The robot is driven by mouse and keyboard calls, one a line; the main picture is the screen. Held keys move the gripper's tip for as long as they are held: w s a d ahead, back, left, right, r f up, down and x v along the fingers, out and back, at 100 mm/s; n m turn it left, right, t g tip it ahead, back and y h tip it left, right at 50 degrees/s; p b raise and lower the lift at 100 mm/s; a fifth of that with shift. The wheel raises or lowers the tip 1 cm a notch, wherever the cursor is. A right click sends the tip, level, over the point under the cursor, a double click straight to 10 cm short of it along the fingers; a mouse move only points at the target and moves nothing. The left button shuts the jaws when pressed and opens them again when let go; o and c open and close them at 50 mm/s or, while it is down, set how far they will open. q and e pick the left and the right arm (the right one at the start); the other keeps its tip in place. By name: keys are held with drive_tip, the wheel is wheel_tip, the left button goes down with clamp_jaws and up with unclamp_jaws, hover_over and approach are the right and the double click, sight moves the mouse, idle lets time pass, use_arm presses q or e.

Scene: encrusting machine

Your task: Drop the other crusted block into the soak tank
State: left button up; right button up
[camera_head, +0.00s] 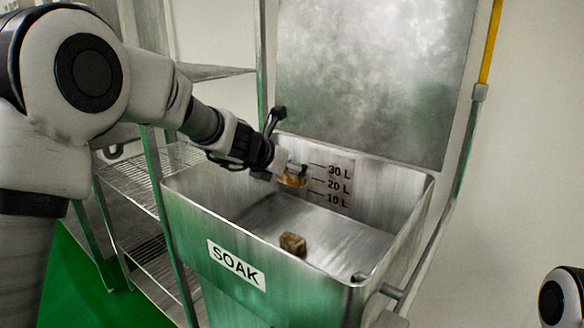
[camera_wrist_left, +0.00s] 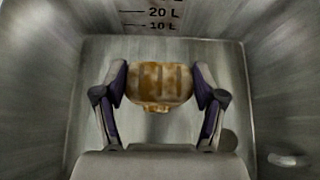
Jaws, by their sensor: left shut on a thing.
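My left gripper (camera_head: 291,172) reaches over the rim of the metal soak tank (camera_head: 190,240), marked SOAK on its front. It is shut on a brown-orange crusted block (camera_head: 292,181), held inside the tank opening above the floor. In the left wrist view, the two fingers of the gripper (camera_wrist_left: 160,82) press the sides of the block (camera_wrist_left: 160,76), with the tank floor behind it. Another brown crusted block (camera_head: 293,243) lies on the tank floor, below the held one. My right gripper is not in view.
The tank's inner wall carries 10 L, 20 L and 30 L marks (camera_head: 335,186). A wire shelf rack (camera_head: 135,182) stands left of the tank. A cloudy panel (camera_head: 375,75) rises behind it, and a pipe (camera_head: 460,170) runs along its right. Most of the tank floor is clear.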

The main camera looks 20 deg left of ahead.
use_arm(q)
drive_tip(key=shift+r, duration=0.1)
drive_tip(key=o, duration=1.3)
drive_tip(key=shift+c, duration=0.2)
drive_tip(key=v, duration=1.2)
